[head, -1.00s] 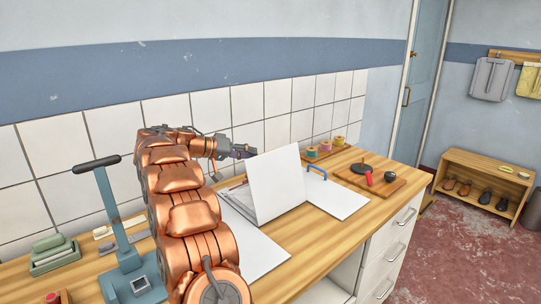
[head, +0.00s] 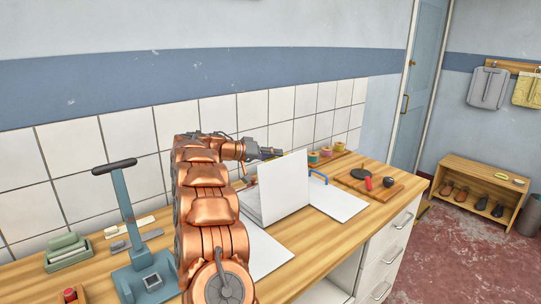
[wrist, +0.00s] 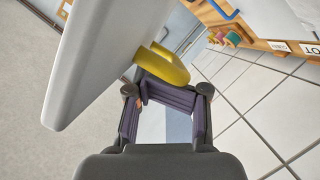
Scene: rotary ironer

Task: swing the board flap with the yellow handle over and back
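The white board flap (head: 283,188) stands raised and steeply tilted in the middle of the white folding board, whose flat panel (head: 340,204) lies on the counter to its right. My gripper (head: 282,153) is at the far side of the flap's top edge. In the wrist view the yellow handle (wrist: 163,66) sticks out from the flap (wrist: 105,55), just beyond my fingertips (wrist: 167,95). The purple-padded fingertips meet in front of the handle with nothing visible between them. They look very close to the handle; contact is unclear.
A blue handle (head: 319,177) sits on the flat right panel. Thread spools (head: 326,151) and a wooden board (head: 370,183) with a red-handled item lie farther right. A blue stand (head: 128,220) is on the left. The tiled wall is close behind my arm.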

